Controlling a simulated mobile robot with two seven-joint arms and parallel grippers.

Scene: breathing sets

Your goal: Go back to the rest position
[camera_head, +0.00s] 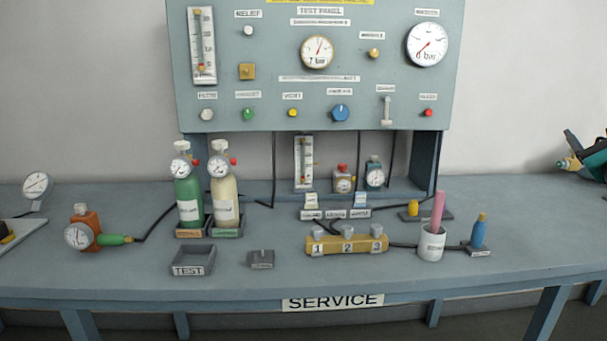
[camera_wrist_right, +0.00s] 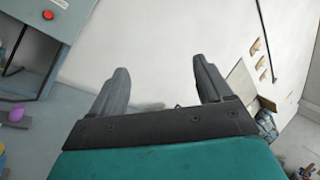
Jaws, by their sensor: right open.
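My right gripper (camera_wrist_right: 160,88) shows in the right wrist view, with its two dark fingers spread wide and nothing between them. Behind the fingers is the pale wall. In the head view part of my right arm (camera_head: 588,157), teal and black, is at the far right edge, above the bench's right end and away from the items. My left gripper is not in the head view.
The blue-grey bench (camera_head: 300,272) carries a green cylinder (camera_head: 190,200), a cream cylinder (camera_head: 224,202), a yellow numbered block (camera_head: 347,244), a white cup (camera_head: 431,244) and an orange device with gauge (camera_head: 84,230). A test panel (camera_head: 320,90) stands behind. The bench's right end is clear.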

